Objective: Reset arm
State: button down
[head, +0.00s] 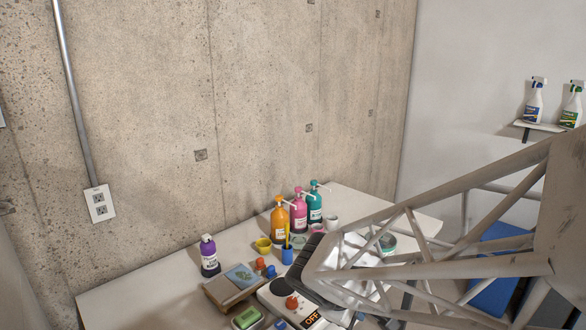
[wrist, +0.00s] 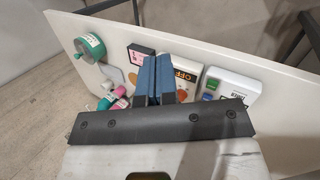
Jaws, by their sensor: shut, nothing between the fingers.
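My gripper (wrist: 155,75) shows in the wrist view as two blue fingers held together beyond a dark bar, with nothing between them. The fingers are over the white table (wrist: 270,65), in front of a box marked OFF (wrist: 187,72). I cannot tell how high above it they are. In the head view my pale lattice arm reaches in from the right across the table, and its fingertips cannot be made out. The OFF box with a red button (head: 292,302) sits partly behind the arm there.
Orange (head: 280,222), pink (head: 298,213) and teal (head: 315,205) pump bottles stand at the back of the table. A purple bottle (head: 209,257) is left of them. A green button box (head: 247,318) is at the front. Spray bottles (head: 534,103) stand on a shelf at right.

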jog(key=s+d+r+m+y, duration=0.2)
jog(key=s+d+r+m, duration=0.1)
jog(key=s+r+m, duration=0.1)
jog(key=s+d+r+m+g+y, duration=0.1)
jog(key=s+d+r+m+y, duration=0.2)
jog(key=s+m, duration=0.3)
jog(key=shift+s+r+m, duration=0.4)
jog(key=shift+s, duration=1.3)
